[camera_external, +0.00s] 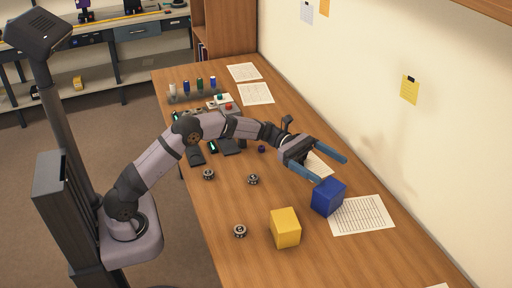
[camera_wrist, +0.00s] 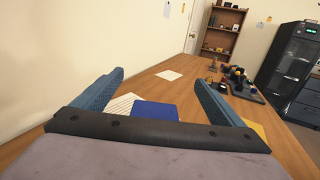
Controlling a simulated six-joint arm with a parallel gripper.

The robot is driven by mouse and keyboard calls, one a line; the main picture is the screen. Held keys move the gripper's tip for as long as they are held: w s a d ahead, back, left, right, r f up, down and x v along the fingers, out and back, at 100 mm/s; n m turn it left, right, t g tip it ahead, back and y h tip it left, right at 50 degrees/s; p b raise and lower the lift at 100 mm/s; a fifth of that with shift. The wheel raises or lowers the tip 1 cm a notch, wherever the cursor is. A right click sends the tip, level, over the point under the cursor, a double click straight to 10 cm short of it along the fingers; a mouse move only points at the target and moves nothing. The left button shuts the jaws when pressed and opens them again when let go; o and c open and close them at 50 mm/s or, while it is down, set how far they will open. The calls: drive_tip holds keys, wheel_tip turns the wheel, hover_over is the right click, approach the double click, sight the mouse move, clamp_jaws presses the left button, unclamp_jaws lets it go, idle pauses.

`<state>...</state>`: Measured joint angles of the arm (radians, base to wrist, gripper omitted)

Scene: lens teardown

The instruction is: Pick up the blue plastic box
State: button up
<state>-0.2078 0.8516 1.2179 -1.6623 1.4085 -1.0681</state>
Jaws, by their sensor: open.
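The blue plastic box (camera_external: 328,197) sits on the wooden table near the wall side, partly over a printed sheet. My gripper (camera_external: 328,166) is open and empty, just behind and above the box in the external view, its two blue fingers spread apart. In the wrist view the blue box (camera_wrist: 155,110) shows low in the gap between the fingers (camera_wrist: 160,88), its lower part hidden by the gripper body. I cannot tell whether either finger touches the box.
A yellow box (camera_external: 285,228) stands left of the blue box, and its edge shows in the wrist view (camera_wrist: 255,128). Small dark round parts (camera_external: 240,231) lie on the table's left half. A printed sheet (camera_external: 362,216) lies at right. Bottles and tools crowd the far end.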

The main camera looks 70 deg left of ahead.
sight(327, 185)
drive_tip(key=shift+s+f, duration=0.1)
drive_tip(key=shift+f, duration=1.55)
wheel_tip(327, 185, down, 4)
drive_tip(key=shift+r, duration=0.15)
drive_tip(key=shift+x, duration=1)
drive_tip(key=shift+w+d, duration=0.2)
drive_tip(key=shift+d, duration=0.3)
drive_tip(key=shift+c, duration=0.3)
drive_tip(key=c, duration=1.3)
drive_tip(key=shift+o, duration=0.2)
wheel_tip(327, 185, up, 10)
